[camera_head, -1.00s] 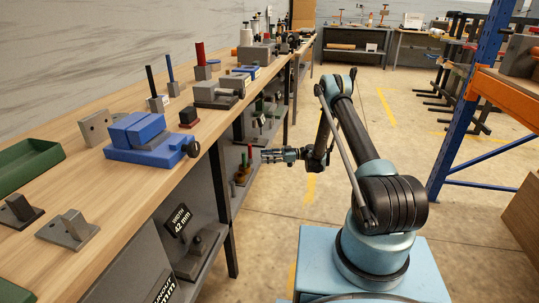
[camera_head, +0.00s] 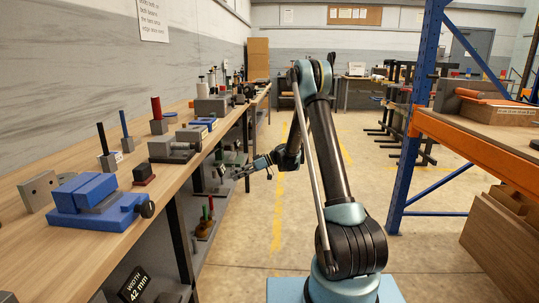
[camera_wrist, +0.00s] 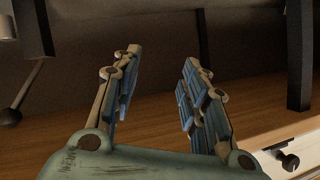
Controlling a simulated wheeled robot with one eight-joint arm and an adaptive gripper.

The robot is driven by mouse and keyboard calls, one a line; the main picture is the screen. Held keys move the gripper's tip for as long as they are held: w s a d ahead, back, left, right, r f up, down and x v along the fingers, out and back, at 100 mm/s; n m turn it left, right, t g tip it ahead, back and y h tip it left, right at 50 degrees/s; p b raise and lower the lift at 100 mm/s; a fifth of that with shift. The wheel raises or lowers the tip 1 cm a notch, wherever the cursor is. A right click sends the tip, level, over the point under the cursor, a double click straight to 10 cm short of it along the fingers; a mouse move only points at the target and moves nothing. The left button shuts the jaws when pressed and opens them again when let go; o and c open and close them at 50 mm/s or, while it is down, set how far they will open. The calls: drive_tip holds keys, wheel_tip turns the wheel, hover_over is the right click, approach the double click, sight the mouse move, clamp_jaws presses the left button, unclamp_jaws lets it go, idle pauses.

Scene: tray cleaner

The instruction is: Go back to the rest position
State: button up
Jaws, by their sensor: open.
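My gripper (camera_head: 232,172) is at the end of my bent arm, in the aisle at the right side of the long workbench, in the head view. It is open, with nothing between its fingers. In the wrist view my gripper (camera_wrist: 160,85) shows two spread fingers with blue pads, apart from each other. Behind them are a wooden surface (camera_wrist: 60,150) and dark posts.
The workbench (camera_head: 40,180) on the left bears a blue vise (camera_head: 95,205), a red cylinder on a block (camera_head: 157,115) and several fixtures. A blue and orange rack (camera_head: 470,138) stands at the right with boxes below it. The floor (camera_head: 255,240) between them is clear.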

drive_tip(key=s+d+r+m+t+h, duration=0.2)
drive_tip(key=s+d+r+m+h, duration=0.15)
drive_tip(key=s+d+r, duration=0.55)
drive_tip(key=s+d+r+m+t+h, duration=0.1)
drive_tip(key=s+d+r+m+h, duration=0.3)
drive_tip(key=s+d, duration=0.5)
drive_tip(key=s+d+f+m+h, duration=0.1)
drive_tip(key=s+d+f+m, duration=0.1)
drive_tip(key=s+d, duration=0.3)
drive_tip(key=s+d+f+m+t+h, duration=0.1)
drive_tip(key=s+d, duration=0.4)
drive_tip(key=s, duration=0.8)
drive_tip(key=s+d+f+m+h, duration=0.3)
drive_tip(key=s+d+f+m, duration=0.1)
drive_tip(key=s, duration=0.4)
drive_tip(key=shift+s+d+t, duration=0.3)
drive_tip(key=shift+s+d, duration=0.1)
drive_tip(key=shift+d, duration=0.5)
drive_tip(key=shift+s+d+f+m+h, duration=0.1)
drive_tip(key=shift+s+d+m+h, duration=0.05)
drive_tip(key=shift+m+h, duration=0.2)
drive_tip(key=shift+c, duration=0.8)
drive_tip(key=shift+s+d, duration=0.1)
